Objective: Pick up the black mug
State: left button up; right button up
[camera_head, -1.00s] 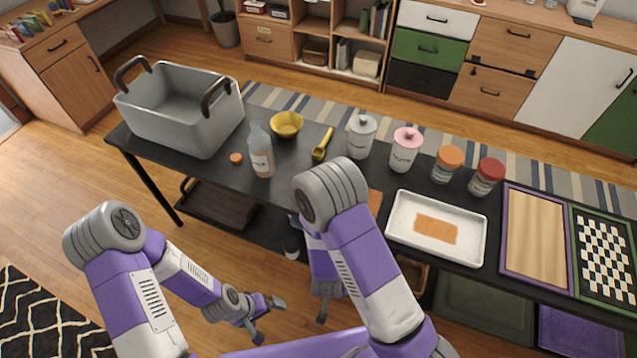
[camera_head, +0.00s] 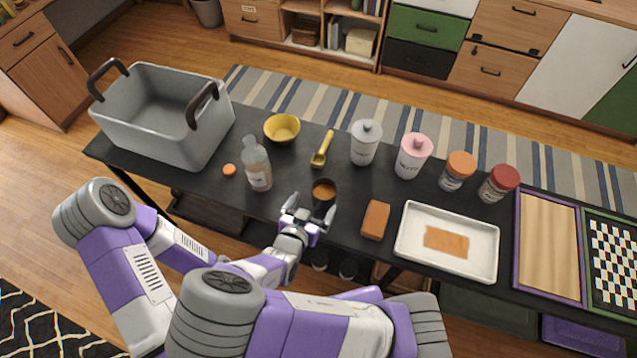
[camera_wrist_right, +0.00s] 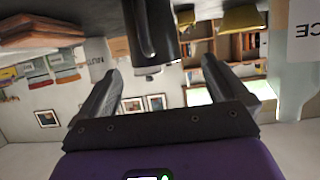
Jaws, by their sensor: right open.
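The black mug (camera_head: 324,193) stands upright near the front edge of the dark table, with something brown inside. My right gripper (camera_head: 307,212) is open just in front of it, on its near left side. In the right wrist view, which is upside down, the dark mug (camera_wrist_right: 157,35) and its handle appear ahead of the gap between the two spread fingers (camera_wrist_right: 162,70). I cannot tell whether a finger touches the mug. My left arm (camera_head: 180,240) comes in from the left, but its gripper is hidden behind my right arm.
A bottle (camera_head: 257,164) and orange cap (camera_head: 229,169) are left of the mug. An orange-brown block (camera_head: 375,219) and white tray (camera_head: 477,266) lie right. A grey bin (camera_head: 160,139) is far left.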

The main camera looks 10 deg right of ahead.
aim_at(328, 184)
jog(key=shift+b+x, duration=0.35)
jog(key=shift+x, duration=0.6)
jog(key=b+x, duration=0.1)
jog(key=x, duration=0.1)
jog(key=b+x, duration=0.1)
jog(key=x, duration=0.1)
jog(key=shift+d, duration=0.45)
jog(key=shift+w+d, duration=0.15)
jog(key=shift+w, duration=0.05)
jog(key=shift+r, duration=0.1)
jog(key=shift+c, duration=0.3)
jog(key=c, duration=1.2)
